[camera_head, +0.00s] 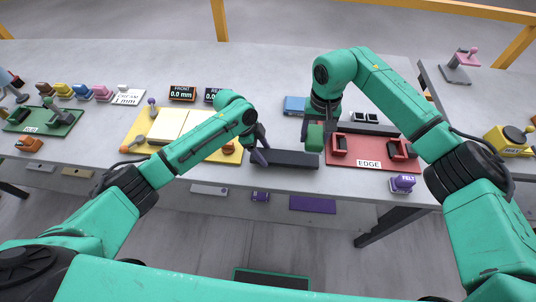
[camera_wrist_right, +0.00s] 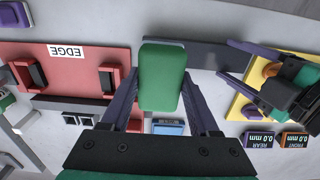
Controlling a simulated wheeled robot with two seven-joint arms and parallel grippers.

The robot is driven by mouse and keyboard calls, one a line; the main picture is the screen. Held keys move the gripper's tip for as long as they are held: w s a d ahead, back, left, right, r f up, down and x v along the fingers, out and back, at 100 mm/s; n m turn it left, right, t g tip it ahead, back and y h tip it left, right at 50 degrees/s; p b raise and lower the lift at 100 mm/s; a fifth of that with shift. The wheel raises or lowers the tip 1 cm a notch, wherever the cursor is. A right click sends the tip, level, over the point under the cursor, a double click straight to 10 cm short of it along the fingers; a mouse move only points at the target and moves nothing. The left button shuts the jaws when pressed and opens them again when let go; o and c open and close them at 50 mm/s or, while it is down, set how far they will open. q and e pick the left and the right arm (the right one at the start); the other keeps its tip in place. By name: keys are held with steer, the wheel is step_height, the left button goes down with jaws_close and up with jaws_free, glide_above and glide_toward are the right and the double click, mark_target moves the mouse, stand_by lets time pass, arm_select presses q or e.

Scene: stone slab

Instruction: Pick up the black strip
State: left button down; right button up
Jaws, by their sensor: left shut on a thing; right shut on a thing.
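A black strip (camera_head: 291,159) extends along the slab's front, between the yellow board and the red board; it also shows in the right wrist view (camera_wrist_right: 205,54). My left gripper (camera_head: 262,152) is shut on its left end, with its purple fingers either side of it in the right wrist view (camera_wrist_right: 240,65). I cannot tell if the strip is raised off the slab. My right gripper (camera_head: 316,133) is shut on a green block (camera_wrist_right: 162,76). In the head view the green block (camera_head: 315,138) is at the strip's right end, hiding part of it.
The red EDGE board (camera_head: 375,154) has two dark-padded holders. Another dark bar (camera_head: 366,129) lies behind it. A purple FELT piece (camera_head: 402,184) sits near the front edge. The yellow board (camera_head: 140,128) and two displays (camera_head: 182,93) are left. A blue box (camera_head: 294,104) stands behind.

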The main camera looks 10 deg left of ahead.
arm_select(q)
steer(key=shift+s+r, duration=0.25)
steer(key=shift+r, duration=0.25)
steer(key=shift+s+r, duration=0.25)
steer(key=shift+r, duration=0.25)
steer(key=s, duration=1.7)
steer(key=shift+w+d+f, duration=0.1)
steer(key=shift+w+f, duration=0.35)
steer(key=shift+w, duration=2.35)
steer(key=shift+w+a+f, duration=0.1)
steer(key=shift+w+f, duration=0.3)
steer(key=shift+w, duration=2.35)
steer(key=shift+w+d+f, duration=0.1)
steer(key=shift+w+f, duration=0.35)
steer(key=shift+w, duration=2.35)
steer(key=shift+s+f, duration=0.1)
steer(key=shift+f, duration=0.3)
jaws_free()
